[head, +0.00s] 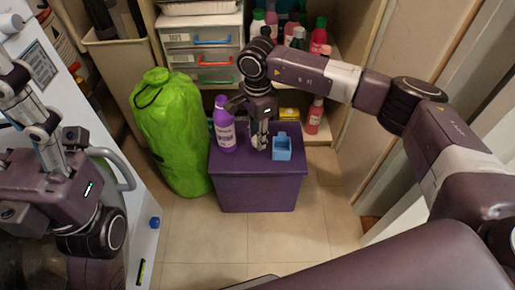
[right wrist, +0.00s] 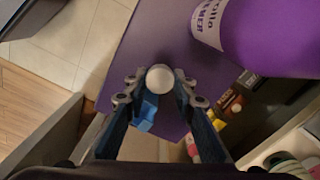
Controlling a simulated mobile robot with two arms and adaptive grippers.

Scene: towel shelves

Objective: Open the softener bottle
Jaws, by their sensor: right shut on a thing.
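The softener bottle (head: 226,128) is purple with a pale label and stands upright on the left part of a purple box. It also shows large at the upper right of the right wrist view (right wrist: 270,38). My right gripper (head: 260,138) is just right of the bottle, above the box top. In the right wrist view its fingertips (right wrist: 158,82) are shut on a small round white thing (right wrist: 159,77), apart from the bottle; I cannot tell if it is the bottle's cap. My left arm is at the left edge, but its fingertips do not show.
The purple box (head: 258,192) stands on a tiled floor. A light blue open container (head: 282,152) sits on it, right of my gripper. A bright green bag (head: 173,130) stands to the left. Shelves with drawers (head: 212,58) and several bottles are behind. Floor in front is clear.

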